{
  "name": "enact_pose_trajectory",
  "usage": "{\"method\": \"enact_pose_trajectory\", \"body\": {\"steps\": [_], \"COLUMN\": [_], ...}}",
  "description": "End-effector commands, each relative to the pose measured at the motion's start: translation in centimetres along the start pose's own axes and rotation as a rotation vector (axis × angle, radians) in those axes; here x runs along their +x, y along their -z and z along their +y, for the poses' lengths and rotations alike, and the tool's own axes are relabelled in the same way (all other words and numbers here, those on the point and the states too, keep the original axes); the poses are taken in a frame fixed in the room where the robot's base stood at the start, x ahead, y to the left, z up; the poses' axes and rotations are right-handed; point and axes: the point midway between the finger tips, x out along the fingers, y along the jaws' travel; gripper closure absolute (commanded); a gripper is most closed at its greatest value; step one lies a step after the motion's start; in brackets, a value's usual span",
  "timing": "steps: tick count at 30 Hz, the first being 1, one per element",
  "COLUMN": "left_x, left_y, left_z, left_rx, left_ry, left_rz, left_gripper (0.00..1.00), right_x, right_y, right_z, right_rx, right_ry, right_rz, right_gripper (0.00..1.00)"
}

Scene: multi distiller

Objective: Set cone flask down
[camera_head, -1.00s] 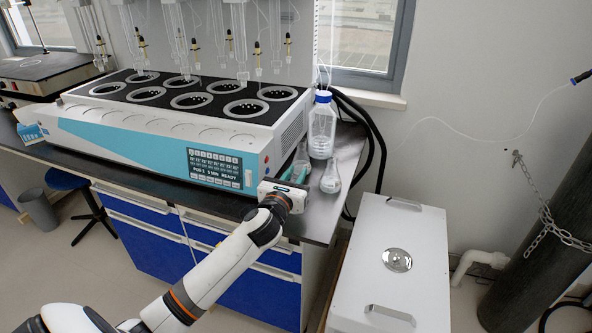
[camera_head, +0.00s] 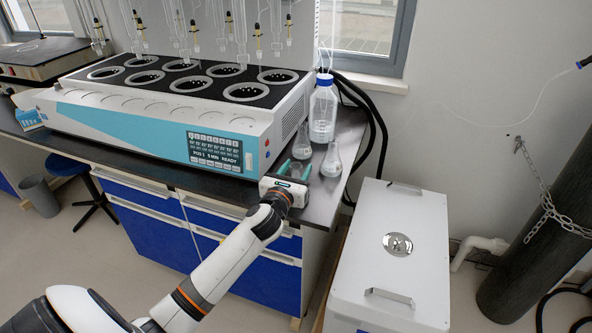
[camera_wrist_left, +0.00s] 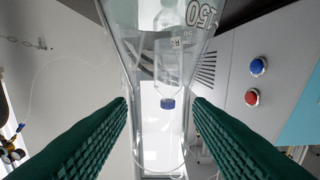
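A clear cone flask (camera_head: 302,146) stands upright on the dark bench, beside the right end of the distiller. My left gripper (camera_head: 296,168) is open in front of it, with its green fingers apart and the flask just beyond the tips. In the left wrist view the flask (camera_wrist_left: 157,45) appears upside down, with its neck lined up between the two green fingers (camera_wrist_left: 158,103). A second cone flask (camera_head: 331,161) stands to the right, near the bench edge. My right gripper is not in view.
The white and blue distiller (camera_head: 150,140) fills the bench to the left. A blue-capped bottle (camera_head: 322,112) stands behind the flasks. A white box (camera_head: 390,250) stands on the right, below bench height. A narrow strip of bench is clear along the front.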

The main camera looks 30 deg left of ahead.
Motion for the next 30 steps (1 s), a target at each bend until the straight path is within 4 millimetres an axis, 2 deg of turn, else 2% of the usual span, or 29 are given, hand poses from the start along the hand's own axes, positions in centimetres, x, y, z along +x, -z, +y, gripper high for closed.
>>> {"method": "enact_pose_trajectory", "body": {"steps": [6,8,11,21,25,30], "left_x": [-0.1,-0.7,-2.3,-9.4,-11.1,-12.0], "left_y": [0.4,0.2,0.1,0.2,0.1,0.2], "left_z": [0.0,0.0,0.0,0.0,0.0,0.0], "left_rx": [0.0,0.001,0.001,0.001,0.001,-0.001], "left_ry": [0.0,-0.001,-0.002,-0.001,-0.001,0.0], "left_rz": [0.0,-0.001,-0.002,-0.001,-0.001,0.0], "left_gripper": [0.54,0.54,0.54,0.54,0.54,0.54], "right_x": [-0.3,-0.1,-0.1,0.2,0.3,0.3], "right_y": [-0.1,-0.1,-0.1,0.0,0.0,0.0], "right_z": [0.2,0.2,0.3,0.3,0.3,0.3], "right_rx": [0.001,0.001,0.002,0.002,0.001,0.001], "right_ry": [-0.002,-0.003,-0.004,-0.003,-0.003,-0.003], "right_rz": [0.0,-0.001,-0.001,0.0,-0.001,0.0], "right_gripper": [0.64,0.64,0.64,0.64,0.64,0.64]}}
